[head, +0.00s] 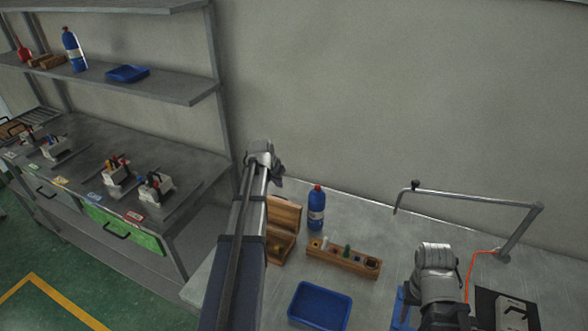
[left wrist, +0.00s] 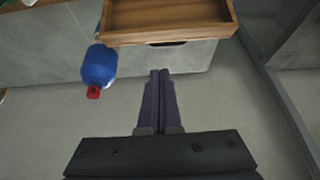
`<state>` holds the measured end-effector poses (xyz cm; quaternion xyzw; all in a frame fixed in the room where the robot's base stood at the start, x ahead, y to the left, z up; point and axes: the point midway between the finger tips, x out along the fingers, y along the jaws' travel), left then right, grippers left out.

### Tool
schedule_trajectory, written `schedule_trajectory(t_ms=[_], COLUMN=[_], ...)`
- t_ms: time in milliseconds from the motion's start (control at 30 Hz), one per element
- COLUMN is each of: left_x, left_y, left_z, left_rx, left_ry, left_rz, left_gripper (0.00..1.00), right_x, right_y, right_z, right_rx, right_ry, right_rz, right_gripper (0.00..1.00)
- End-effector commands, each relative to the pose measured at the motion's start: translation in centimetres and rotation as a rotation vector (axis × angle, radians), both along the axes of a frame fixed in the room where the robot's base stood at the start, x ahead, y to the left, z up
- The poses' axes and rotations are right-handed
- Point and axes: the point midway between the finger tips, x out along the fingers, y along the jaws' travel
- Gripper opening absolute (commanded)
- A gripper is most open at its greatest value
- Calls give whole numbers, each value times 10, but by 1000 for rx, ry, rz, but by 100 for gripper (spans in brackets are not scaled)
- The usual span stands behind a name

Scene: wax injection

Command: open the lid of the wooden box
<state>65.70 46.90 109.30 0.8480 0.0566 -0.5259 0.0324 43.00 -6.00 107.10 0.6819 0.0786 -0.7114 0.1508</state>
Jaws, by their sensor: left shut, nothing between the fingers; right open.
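The wooden box (head: 287,246) stands on the table, partly hidden behind my left arm. Its lid (head: 286,213) stands raised at the back, so the box looks open. In the left wrist view a wooden part of the box with a raised rim (left wrist: 168,38) fills the top; I cannot tell whether it is lid or body. My left gripper (head: 279,180) is above and behind the lid; its fingers (left wrist: 160,74) are shut, empty and apart from the wood. My right gripper (head: 414,293) is low at the right, far from the box; its fingers are hard to make out.
A blue bottle (head: 317,208) stands right of the box, and also shows in the wrist view (left wrist: 98,66). A wooden block with several pegs (head: 344,261) and a blue tray (head: 320,305) lie in front. A metal arm frame (head: 470,198) stands at the right.

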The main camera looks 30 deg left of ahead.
Motion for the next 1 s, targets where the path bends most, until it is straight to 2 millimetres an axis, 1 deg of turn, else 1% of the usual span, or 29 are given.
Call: schedule_trajectory(t_ms=[200,267,333,367,400,467,500,533,567,600,667,700,767,800,833,900,1000], left_x=[0,0,-3,-4,-7,-16,-23,-30,-38,-49,-68,-83,-106,-121,-133,-158,-189], left_y=[-2,-12,-36,-51,-75,-115,-144,-165,-185,-212,-250,-273,-305,-323,-336,-360,-385], left_z=[-1,-4,-10,-13,-18,-27,-33,-38,-42,-48,-56,-62,-69,-73,-76,-82,-88], left_rx=[0,-3,-9,-11,-16,-20,-23,-24,-23,-20,-13,-4,10,24,33,58,92], left_ry=[2,9,28,41,61,99,127,150,172,202,249,279,323,352,370,412,457], left_rz=[-2,-12,-35,-49,-72,-110,-137,-158,-177,-203,-241,-265,-300,-320,-334,-364,-396], left_gripper=[0,0,0,0,0,0,0,0,0,0,0,0,0,0,0,0,0], right_x=[0,0,0,0,0,0,0,0,0,0,0,0,0,0,0,0,0], right_y=[0,0,0,0,0,0,0,0,0,0,0,0,0,0,0,0,0], right_z=[-1,-3,-7,-9,-13,-19,-23,-26,-28,-32,-38,-42,-48,-51,-54,-59,-65], right_rx=[0,0,0,0,0,0,0,0,-1,-1,-1,-1,-1,-1,-1,-1,-1], right_ry=[0,0,0,0,0,0,0,0,0,0,0,0,0,0,0,0,0], right_rz=[0,0,0,1,1,1,1,2,2,2,3,3,3,4,4,4,5], right_gripper=[50,50,50,50,50,50,50,50,50,50,50,50,50,50,50,50,50])
